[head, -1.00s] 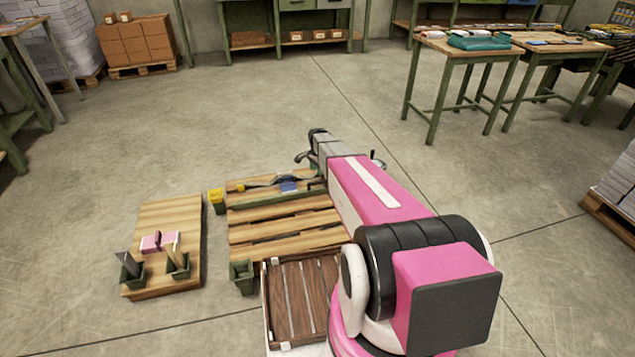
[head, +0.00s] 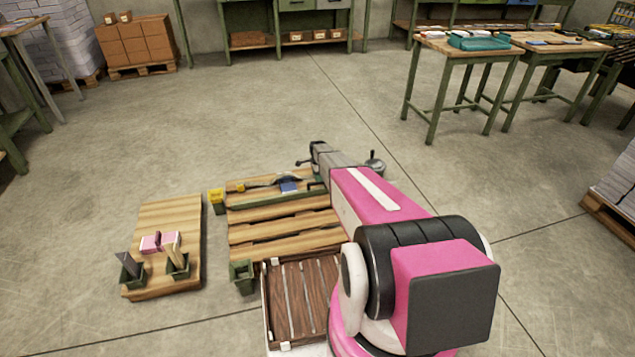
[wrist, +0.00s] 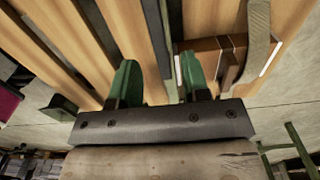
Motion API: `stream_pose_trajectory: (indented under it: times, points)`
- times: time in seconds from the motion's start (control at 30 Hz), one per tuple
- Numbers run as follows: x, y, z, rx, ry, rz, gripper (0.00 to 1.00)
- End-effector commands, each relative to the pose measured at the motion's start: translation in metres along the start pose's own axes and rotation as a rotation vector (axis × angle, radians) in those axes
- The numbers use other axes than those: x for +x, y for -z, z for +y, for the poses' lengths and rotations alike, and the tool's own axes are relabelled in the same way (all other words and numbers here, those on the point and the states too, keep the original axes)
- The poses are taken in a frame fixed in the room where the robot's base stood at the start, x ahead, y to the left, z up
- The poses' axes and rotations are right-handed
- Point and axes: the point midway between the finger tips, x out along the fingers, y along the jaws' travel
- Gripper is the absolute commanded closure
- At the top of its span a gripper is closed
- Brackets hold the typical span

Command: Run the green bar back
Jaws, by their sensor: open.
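The green bar (head: 262,200) is a long thin dark bar lying across the slatted wooden bench top, towards its far side, in the head view. My arm covers the area beside its right end. In the wrist view a dark bar (wrist: 155,40), apparently this one, runs down from the top edge between my fingers. My gripper (wrist: 158,70) is open, with one green finger on each side of that bar. I cannot tell whether either finger touches it. The fingers are hidden in the head view.
A blue item (head: 288,187) lies just beyond the bar. A yellow bin (head: 216,196) and a green bin (head: 242,276) sit at the bench's left side. A dark slatted tray (head: 303,300) stands in front. A lower wooden board (head: 168,215) with pink items is at left.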

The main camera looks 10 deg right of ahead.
Motion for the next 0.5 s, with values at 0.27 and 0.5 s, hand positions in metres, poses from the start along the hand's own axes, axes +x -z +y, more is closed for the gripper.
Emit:
stream_pose_trajectory:
  times: [0.27, 0.5]
  points:
    - [0.036, 0.000, -0.001, -0.001, 0.000, 0.000, 0.57]
    - [0.039, 0.000, 0.000, -0.001, 0.000, 0.000, 0.57]
